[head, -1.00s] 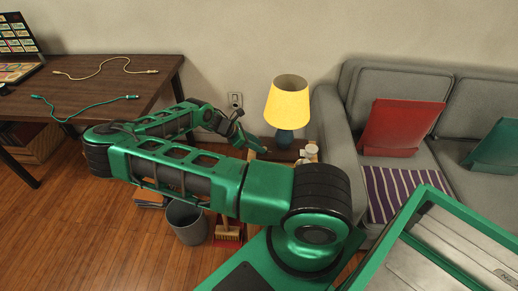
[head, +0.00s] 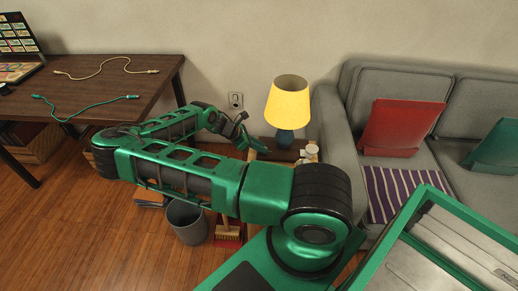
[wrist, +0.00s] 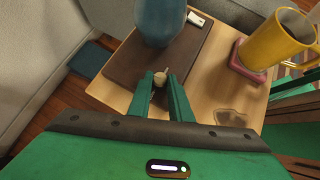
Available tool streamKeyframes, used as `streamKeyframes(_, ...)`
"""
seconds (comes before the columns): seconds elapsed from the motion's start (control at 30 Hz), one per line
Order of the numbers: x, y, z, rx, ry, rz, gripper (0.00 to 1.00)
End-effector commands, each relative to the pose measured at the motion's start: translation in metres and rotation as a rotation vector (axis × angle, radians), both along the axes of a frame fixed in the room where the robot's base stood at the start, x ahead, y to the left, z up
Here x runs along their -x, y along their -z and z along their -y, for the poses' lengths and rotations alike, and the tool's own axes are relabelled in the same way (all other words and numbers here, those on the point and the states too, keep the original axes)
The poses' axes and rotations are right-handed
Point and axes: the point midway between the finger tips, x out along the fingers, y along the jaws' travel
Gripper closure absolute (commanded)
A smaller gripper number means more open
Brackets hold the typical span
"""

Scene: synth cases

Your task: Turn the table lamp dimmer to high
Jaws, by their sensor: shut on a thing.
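The table lamp has a yellow shade (head: 288,103) and a blue base (head: 285,138), and stands behind the arm in the head view. In the wrist view its blue base (wrist: 160,20) stands on a dark brown board (wrist: 118,68) at the top. A small pale dimmer knob (wrist: 160,76) sits at the board's near edge. My gripper (wrist: 162,84) is shut on this knob, with one green finger on each side. The fingers hide the knob's sides, and I cannot tell its setting. In the head view the gripper is small and partly hidden beside the lamp.
In the wrist view a yellow mug (wrist: 275,42) stands on a pink coaster (wrist: 247,62) to the right, on the light wood table (wrist: 215,75). The grey sofa (head: 335,125) is close on the right.

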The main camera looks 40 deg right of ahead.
Motion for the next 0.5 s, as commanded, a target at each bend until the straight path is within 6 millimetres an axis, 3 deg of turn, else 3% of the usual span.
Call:
streamKeyframes(0.27,0.0007,0.0014,0.0060,-0.001,0.111,0.000,1.00)
streamKeyframes(0.5,-0.0014,0.0009,0.0095,-0.001,0.309,0.000,1.00)
